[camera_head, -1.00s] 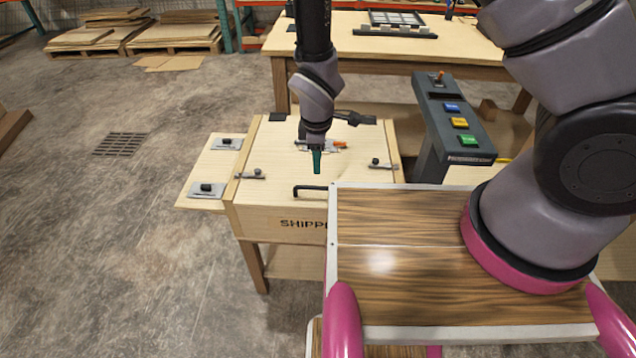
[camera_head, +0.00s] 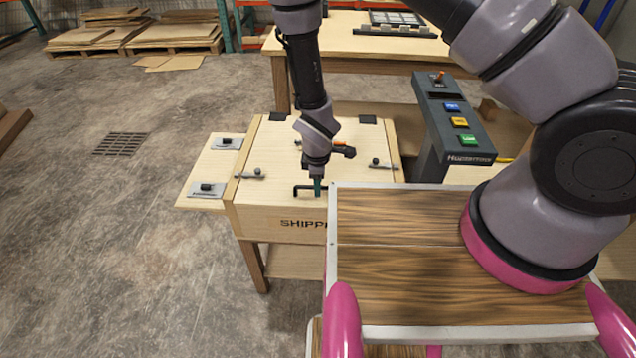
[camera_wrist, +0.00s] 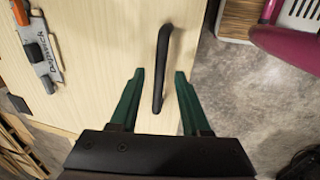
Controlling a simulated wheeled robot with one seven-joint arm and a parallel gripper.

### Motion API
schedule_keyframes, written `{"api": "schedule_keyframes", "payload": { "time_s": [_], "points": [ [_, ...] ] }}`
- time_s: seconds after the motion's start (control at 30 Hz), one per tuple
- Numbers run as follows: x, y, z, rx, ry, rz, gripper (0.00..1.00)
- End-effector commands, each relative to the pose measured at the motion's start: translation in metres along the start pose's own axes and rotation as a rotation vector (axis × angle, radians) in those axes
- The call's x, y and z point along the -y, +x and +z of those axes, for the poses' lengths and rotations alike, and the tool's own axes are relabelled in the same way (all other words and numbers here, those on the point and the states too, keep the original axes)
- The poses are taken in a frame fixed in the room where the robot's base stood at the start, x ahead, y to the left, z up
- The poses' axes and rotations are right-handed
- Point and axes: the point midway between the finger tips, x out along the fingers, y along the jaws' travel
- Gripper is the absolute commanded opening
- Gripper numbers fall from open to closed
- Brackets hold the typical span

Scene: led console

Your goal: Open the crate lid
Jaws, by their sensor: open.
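A pale wooden crate (camera_head: 283,205) with shipping lettering on its front stands on a low wooden bench. Its lid (camera_head: 275,150) is down, with a black bar handle (camera_head: 302,188) near the front edge. The handle also shows in the wrist view (camera_wrist: 162,62). My gripper (camera_head: 318,188) is at the handle in the head view. In the wrist view its green fingers (camera_wrist: 157,75) are apart, with the handle's near end between them and no clear contact. Side latches sit at the lid's left (camera_head: 250,175) and right (camera_head: 381,164). The handle's right end is hidden in the head view.
A dark console (camera_head: 455,125) with blue, yellow and green buttons stands right of the crate. A side board (camera_head: 212,165) with two metal plates adjoins its left. A clamp-like tool (camera_wrist: 38,50) lies on the lid. Open floor lies left.

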Motion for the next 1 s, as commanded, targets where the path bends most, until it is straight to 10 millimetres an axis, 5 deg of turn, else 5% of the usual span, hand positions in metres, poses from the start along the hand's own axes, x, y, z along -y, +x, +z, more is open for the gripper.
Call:
{"api": "schedule_keyframes", "payload": {
  "time_s": [0.1,0.23,1.0],
  "points": [
    [-0.0002,-0.0003,-0.0001,0.0,0.0,0.0,0.47],
    [-0.0002,-0.0004,-0.0001,0.0,0.0,0.0,0.01],
    [-0.0002,-0.0006,0.0,0.0,0.0,0.0,0.0]
  ]
}}
